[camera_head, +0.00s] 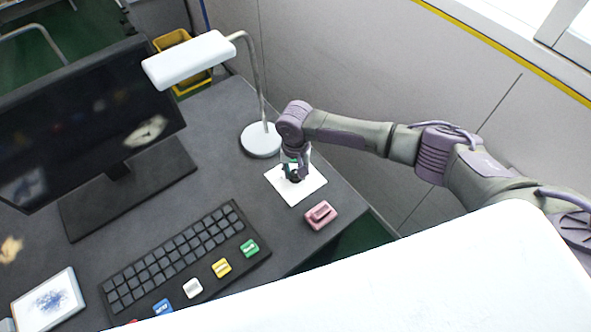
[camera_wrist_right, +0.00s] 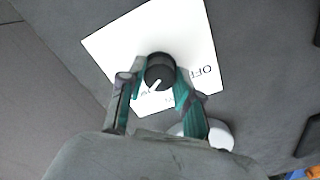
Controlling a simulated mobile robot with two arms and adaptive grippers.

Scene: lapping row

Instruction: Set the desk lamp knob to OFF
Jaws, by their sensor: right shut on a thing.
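The desk lamp knob (camera_wrist_right: 160,72) is a dark round knob with a white pointer line, on a white plate (camera_wrist_right: 115,42) with printed labels. The word OFF is readable to the right of the knob in the right wrist view; another label near the fingers is partly covered. The pointer aims down and left in that view, away from OFF. In the head view the white plate (camera_head: 313,185) lies on the desk beside the lamp base. My right gripper (camera_head: 293,174) is over it, shut on the knob, with a finger (camera_wrist_right: 160,85) on each side. My left gripper is not in view.
The desk lamp (camera_head: 261,140) stands just behind the plate. A pink block-like item (camera_head: 321,215) sits near the desk's right edge. A keyboard (camera_head: 176,258), colored blocks, and a monitor (camera_head: 90,115) occupy the desk to the left. A wall panel stands behind the desk.

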